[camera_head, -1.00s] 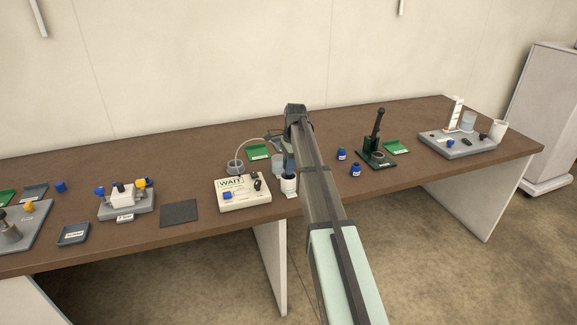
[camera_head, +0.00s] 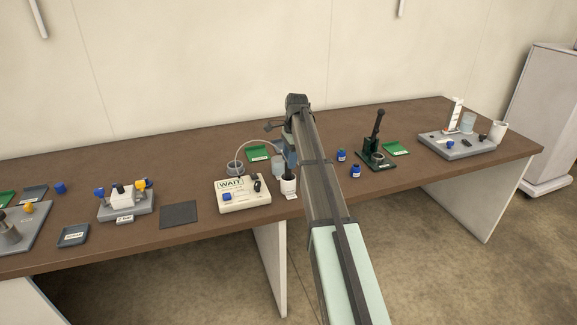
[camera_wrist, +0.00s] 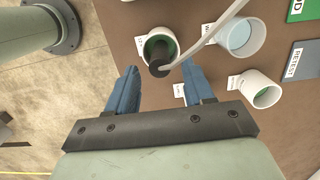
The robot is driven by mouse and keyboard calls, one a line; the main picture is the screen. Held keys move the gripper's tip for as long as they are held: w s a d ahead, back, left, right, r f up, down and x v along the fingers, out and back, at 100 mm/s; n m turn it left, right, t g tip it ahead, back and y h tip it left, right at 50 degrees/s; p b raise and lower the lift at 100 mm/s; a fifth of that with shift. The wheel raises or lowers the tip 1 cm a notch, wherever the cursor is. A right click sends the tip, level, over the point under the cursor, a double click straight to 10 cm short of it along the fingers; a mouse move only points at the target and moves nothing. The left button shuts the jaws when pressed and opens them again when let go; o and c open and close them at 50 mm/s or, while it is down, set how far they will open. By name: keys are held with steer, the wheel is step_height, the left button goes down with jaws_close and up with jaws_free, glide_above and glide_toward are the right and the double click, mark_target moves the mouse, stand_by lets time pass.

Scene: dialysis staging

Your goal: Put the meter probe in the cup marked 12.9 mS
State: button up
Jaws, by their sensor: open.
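The black meter probe (camera_wrist: 158,70) stands in a white cup (camera_wrist: 146,47) with a green inside, and a pale cable runs from it. In the head view this white cup (camera_head: 288,187) stands right of the meter box (camera_head: 258,203), whose display reads WAIT. My gripper (camera_wrist: 160,68) is open, its blue fingers on either side of the probe's top in the wrist view; I cannot tell whether they touch it. A second white cup with green inside (camera_wrist: 262,90) and a wider cup of pale blue liquid (camera_wrist: 243,36) stand to the right. The cup labels are too small to read.
A green tray (camera_wrist: 303,8) and a grey tray marked RETEST (camera_wrist: 302,60) lie beyond the cups. Blue-capped bottles (camera_head: 355,171) and a dark green press stand (camera_head: 378,160) are right of my arm. A dark mat (camera_head: 179,214) lies left of the meter.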

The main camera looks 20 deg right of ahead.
step_height(320, 180, up, 8)
steer(key=d, duration=0.1)
steer(key=shift+o, duration=0.5)
stand_by(1.9)
